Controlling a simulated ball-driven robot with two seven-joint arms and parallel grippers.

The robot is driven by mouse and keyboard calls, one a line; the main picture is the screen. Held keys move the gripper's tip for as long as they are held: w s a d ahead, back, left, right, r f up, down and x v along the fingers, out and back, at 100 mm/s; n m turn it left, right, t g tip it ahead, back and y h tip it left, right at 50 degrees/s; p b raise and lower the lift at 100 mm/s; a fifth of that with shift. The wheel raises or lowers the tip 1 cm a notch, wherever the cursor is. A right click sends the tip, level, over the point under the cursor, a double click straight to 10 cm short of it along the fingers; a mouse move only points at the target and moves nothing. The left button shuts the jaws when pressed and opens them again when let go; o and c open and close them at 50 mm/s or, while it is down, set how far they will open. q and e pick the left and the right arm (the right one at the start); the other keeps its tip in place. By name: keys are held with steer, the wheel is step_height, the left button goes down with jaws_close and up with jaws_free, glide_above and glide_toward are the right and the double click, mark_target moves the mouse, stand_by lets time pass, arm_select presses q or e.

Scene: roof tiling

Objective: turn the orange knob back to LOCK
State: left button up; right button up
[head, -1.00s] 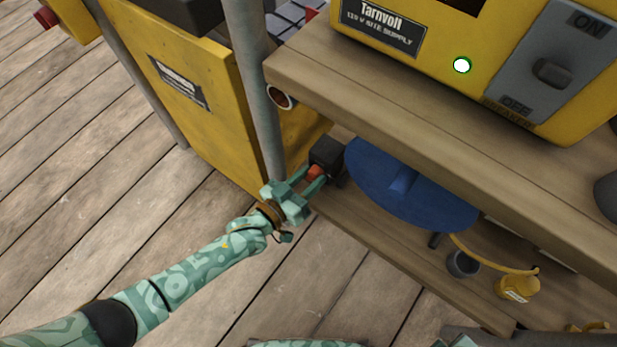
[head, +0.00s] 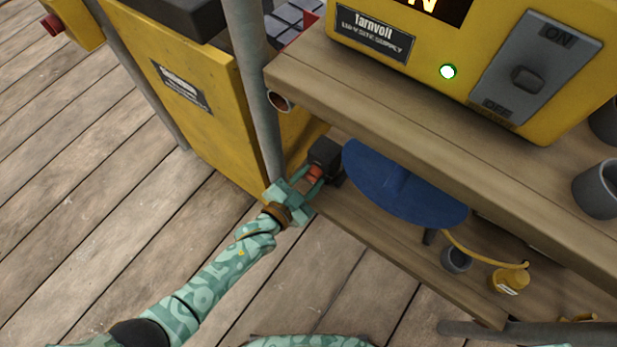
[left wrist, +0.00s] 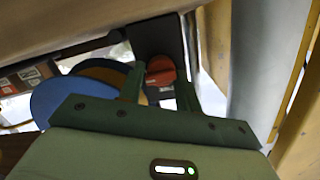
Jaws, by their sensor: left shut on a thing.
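The orange knob (head: 315,174) sits on a dark box (head: 325,154) beside the blue disc, under the upper shelf. My left gripper (head: 309,180) is shut on the knob, one finger on each side of it. In the left wrist view the orange knob (left wrist: 160,72) shows between the two green fingers (left wrist: 160,88), on a dark plate. I cannot read any LOCK mark, so the knob's setting is unclear. My right gripper is not in view.
A blue disc (head: 405,185) stands right of the box. A grey post (head: 255,95) rises close beside my left gripper. The upper shelf (head: 430,135) overhangs it. A yellow cabinet (head: 215,110) stands left. A yellow supply unit (head: 440,45) and grey cups (head: 598,188) sit on the shelf.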

arm_select(q)
steer(key=shift+a+f, duration=0.1)
steer(key=shift+a, duration=0.1)
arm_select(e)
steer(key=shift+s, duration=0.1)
arm_select(q)
steer(key=o, duration=0.9)
steer(key=shift+p+v, duration=3.3)
steer(key=shift+v, duration=4.85)
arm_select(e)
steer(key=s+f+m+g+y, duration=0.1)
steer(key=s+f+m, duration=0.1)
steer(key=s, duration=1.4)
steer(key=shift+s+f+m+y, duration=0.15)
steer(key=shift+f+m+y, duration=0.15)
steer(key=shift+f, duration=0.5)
arm_select(q)
steer(key=shift+d, duration=0.1)
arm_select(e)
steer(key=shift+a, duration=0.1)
